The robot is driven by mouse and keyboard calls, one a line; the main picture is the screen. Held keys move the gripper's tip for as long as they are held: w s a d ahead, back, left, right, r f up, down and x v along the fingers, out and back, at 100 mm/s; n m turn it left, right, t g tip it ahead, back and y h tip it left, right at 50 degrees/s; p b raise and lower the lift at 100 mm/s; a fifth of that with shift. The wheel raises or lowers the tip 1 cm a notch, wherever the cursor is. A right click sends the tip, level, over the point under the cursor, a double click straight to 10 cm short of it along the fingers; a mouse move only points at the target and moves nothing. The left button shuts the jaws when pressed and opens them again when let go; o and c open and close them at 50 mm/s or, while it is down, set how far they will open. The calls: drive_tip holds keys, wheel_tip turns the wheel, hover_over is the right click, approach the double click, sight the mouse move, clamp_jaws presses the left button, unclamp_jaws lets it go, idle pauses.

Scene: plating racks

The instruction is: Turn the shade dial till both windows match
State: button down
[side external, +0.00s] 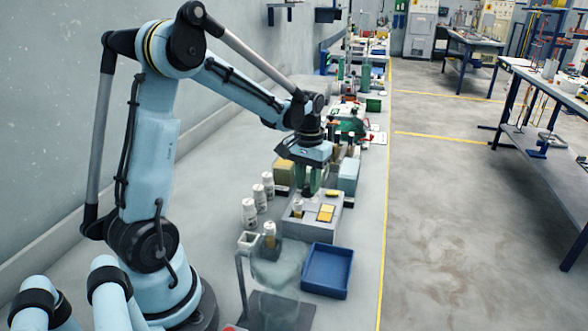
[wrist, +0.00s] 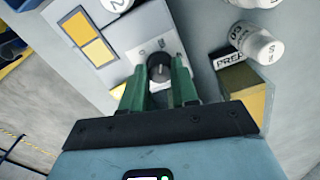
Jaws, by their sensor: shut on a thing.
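The shade dial (wrist: 159,68) is a dark round knob on a pale plate of a grey box, seen in the wrist view. The box (side external: 301,228) stands on the bench in the side view. Its two windows are yellow squares side by side, one window (wrist: 76,27) and the other window (wrist: 98,52); they look close in shade, and I cannot tell if they match exactly. My gripper (wrist: 160,80) has green fingers on either side of the dial and is shut on it. In the side view my gripper (side external: 309,190) points down at the box.
White labelled bottles (side external: 249,214) stand left of the box. A blue tray (side external: 327,270) sits in front, beside a clear glass vessel (side external: 276,265) on a stand. A yellow-topped block (wrist: 243,88) with a "PREP" label is close to my gripper.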

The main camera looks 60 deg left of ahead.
sight(308, 186)
drive_tip(key=c, duration=0.9)
unclamp_jaws()
drive_tip(key=shift+o, duration=0.2)
drive_tip(key=shift+r, duration=0.1)
wheel_tip(308, 186, up, 12)
drive_tip(key=s+d+f+m+t, duration=0.2)
drive_tip(key=s+d+m+t, duration=0.1)
drive_tip(key=d, duration=0.5)
drive_tip(key=s+d+f+m+t, duration=0.2)
drive_tip(key=s+d+m+t, duration=0.1)
drive_tip(key=d, duration=0.5)
drive_tip(key=shift+s+d+f+t, duration=0.2)
drive_tip(key=shift+s+f+t, duration=0.2)
drive_tip(key=shift+s+t, duration=0.35)
